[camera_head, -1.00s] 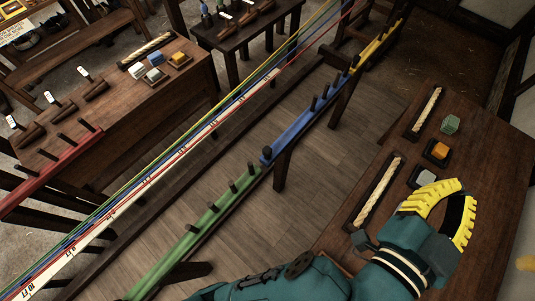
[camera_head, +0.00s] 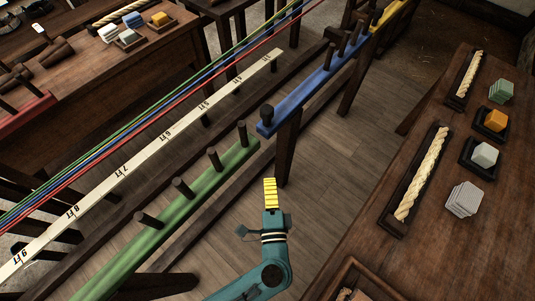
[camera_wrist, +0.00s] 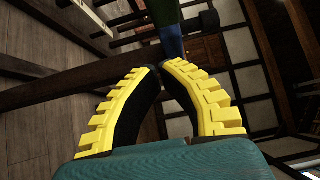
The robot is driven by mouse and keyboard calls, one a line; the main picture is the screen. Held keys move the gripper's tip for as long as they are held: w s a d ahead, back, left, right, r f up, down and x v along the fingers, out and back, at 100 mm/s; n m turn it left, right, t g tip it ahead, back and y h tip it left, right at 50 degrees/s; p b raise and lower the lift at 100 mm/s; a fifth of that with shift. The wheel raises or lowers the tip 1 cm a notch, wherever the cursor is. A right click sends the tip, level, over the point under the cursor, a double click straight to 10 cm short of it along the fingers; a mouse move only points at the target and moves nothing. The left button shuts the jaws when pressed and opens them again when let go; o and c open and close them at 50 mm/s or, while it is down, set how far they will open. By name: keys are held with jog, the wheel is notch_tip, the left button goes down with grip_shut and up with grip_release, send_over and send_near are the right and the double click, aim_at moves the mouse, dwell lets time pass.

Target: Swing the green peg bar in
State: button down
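The green peg bar (camera_head: 185,212) runs diagonally at lower centre in the head view, with several dark upright pegs along it. Its far end lies close to the near end of the blue peg bar (camera_head: 310,88). My gripper (camera_head: 270,182) is just right of the green bar's far end, apart from it, beside a dark post. In the wrist view the yellow fingers of my gripper (camera_wrist: 160,68) curve together with their tips about meeting and nothing held. A green piece (camera_wrist: 164,12) and a blue piece (camera_wrist: 172,46) show beyond the tips.
The white marked rule (camera_head: 150,160) and coloured strands (camera_head: 120,140) run left of the green bar. A wooden bench (camera_head: 450,230) with rope trays and blocks stands at right. Bare floor lies between.

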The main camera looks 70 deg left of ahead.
jog(key=b+x, duration=0.1)
jog(key=x, duration=0.9)
